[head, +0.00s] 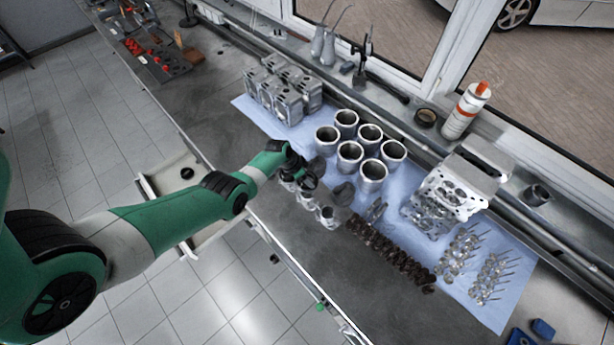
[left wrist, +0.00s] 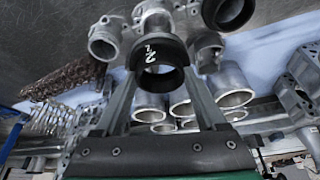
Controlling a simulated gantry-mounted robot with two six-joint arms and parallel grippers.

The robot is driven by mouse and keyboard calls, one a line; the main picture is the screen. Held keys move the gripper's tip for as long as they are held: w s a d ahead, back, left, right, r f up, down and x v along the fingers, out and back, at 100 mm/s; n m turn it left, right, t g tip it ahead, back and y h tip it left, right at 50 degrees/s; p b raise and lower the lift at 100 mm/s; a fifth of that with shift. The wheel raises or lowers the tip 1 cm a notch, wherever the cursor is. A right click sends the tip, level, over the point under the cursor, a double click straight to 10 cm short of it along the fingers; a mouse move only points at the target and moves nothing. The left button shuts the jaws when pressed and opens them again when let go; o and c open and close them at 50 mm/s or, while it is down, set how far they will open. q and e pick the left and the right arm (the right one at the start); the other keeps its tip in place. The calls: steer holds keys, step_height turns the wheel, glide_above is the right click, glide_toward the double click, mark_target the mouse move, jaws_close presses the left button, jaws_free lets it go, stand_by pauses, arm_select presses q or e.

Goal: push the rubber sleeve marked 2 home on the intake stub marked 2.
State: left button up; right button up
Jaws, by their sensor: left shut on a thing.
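My left gripper (left wrist: 160,92) is shut on a black rubber sleeve (left wrist: 162,65) that bears a white 2. It also shows in the head view, where my left gripper (head: 303,180) is over the bench beside the silver intake stubs (head: 326,216). In the left wrist view a silver stub (left wrist: 153,14) is just beyond the sleeve, roughly in line with it. The sleeve covers part of that stub, so I cannot tell whether they touch or overlap. I cannot read the stub's mark. Other silver stubs (left wrist: 103,42) stand to either side. My right gripper is not in view.
Another dark ring (left wrist: 228,12) is at the top right of the left wrist view. A blue mat (head: 410,185) carries cylinder liners (head: 372,176), pistons (head: 280,95) and a cylinder head (head: 440,200). A dark camshaft-like row (head: 390,250) lies right of the stubs. An open drawer (head: 150,190) juts from the bench.

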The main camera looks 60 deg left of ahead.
arm_select(q)
steer(key=shift+f+b, duration=2.2)
steer(key=shift+f, duration=0.15)
steer(key=shift+f+b, duration=0.9)
steer(key=shift+f+b, duration=0.45)
steer(key=o, duration=0.7)
steer(key=c, duration=0.7)
steer(key=shift+o, duration=0.2)
